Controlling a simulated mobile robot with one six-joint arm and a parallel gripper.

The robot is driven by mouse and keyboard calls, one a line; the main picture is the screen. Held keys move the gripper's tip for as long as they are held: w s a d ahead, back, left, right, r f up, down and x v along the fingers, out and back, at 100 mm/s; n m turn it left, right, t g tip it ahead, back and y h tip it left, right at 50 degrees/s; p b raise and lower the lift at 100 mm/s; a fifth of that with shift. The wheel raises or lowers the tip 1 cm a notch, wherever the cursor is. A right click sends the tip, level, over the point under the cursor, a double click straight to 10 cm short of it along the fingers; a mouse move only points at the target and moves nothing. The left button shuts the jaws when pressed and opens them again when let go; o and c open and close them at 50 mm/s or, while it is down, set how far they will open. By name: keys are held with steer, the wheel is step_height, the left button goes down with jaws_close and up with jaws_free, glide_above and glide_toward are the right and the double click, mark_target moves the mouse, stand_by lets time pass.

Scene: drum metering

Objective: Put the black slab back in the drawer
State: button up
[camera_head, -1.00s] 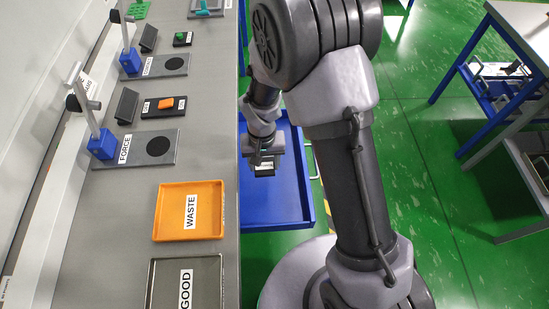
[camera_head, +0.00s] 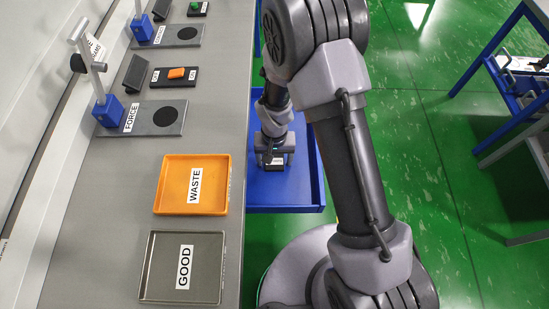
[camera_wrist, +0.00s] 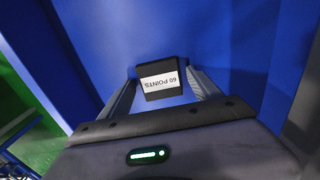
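The black slab (camera_wrist: 162,92) with a white label reading "60 POINTS" sits between the two fingers of my gripper in the wrist view (camera_wrist: 161,78). The fingers touch its two sides, so my gripper is shut on it. In the head view, my gripper (camera_head: 271,157) points down inside the outline of the open blue drawer (camera_head: 300,195), and the slab shows just below the fingers. The drawer stands out from the bench's right side. Blue surfaces surround the slab in the wrist view. I cannot tell whether the slab touches the drawer floor.
The grey bench (camera_head: 110,195) holds an orange WASTE tray (camera_head: 224,190), a dark GOOD tray (camera_head: 150,270), a FORCE plate (camera_head: 145,128) and an orange block (camera_head: 176,73) on a dark base. Green floor (camera_head: 430,200) lies open to the right, with a blue-legged table (camera_head: 485,50) beyond.

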step_height(320, 180, up, 13)
steer(key=p, duration=0.5)
step_height(320, 180, up, 7)
steer(key=t, duration=0.1)
glide_above(275, 161)
steer(key=d, duration=0.2)
steer(key=s+d+r+m+t+y, duration=0.1)
steer(key=s+d+r, duration=0.1)
steer(key=r, duration=0.5)
steer(key=s+d+r+m+t, duration=0.1)
steer(key=s+d+r, duration=0.15)
steer(key=r, duration=0.45)
steer(key=s+d+r+m+t+y, duration=0.1)
steer(key=s+r+m+t, duration=0.1)
steer(key=s+r, duration=0.6)
steer(key=s, duration=0.3)
steer(key=shift+s+d+t, duration=0.2)
steer(key=shift+d+t, duration=0.15)
steer(key=shift+t, duration=0.05)
steer(key=shift+r, duration=0.1)
